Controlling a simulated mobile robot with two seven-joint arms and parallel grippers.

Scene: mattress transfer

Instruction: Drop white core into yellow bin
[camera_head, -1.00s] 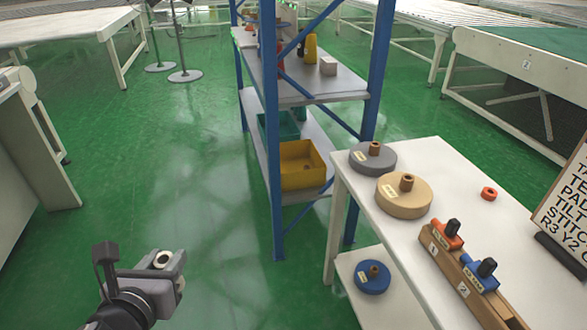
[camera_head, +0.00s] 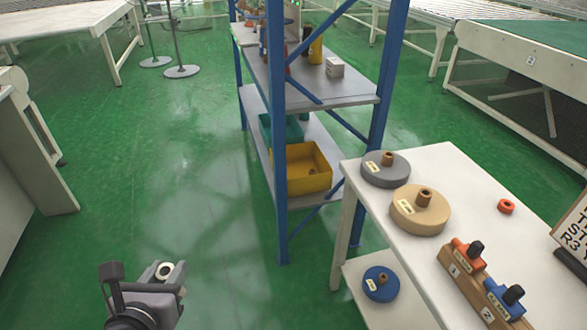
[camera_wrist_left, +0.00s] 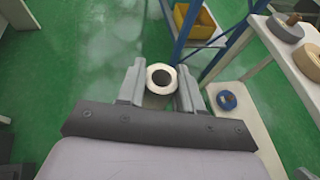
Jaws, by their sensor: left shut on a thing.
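The white core (camera_head: 165,271) is a short hollow cylinder with a dark hole. My left gripper (camera_head: 168,279) is shut on it and holds it above the green floor at the lower left. In the left wrist view the white core (camera_wrist_left: 160,78) sits between the two fingers of the left gripper (camera_wrist_left: 160,88). The yellow bin (camera_head: 308,182) stands on the lower shelf of the blue rack, ahead and to the right of the gripper, with some small brown things inside. It also shows in the left wrist view (camera_wrist_left: 197,30). My right gripper is not in view.
The blue rack post (camera_head: 280,200) stands in front of the bin's left side. A teal bin (camera_head: 292,132) is behind it. A white table (camera_head: 440,165) with grey and tan rolls is at right; a blue roll (camera_head: 380,285) lies on its lower shelf. Open floor lies left.

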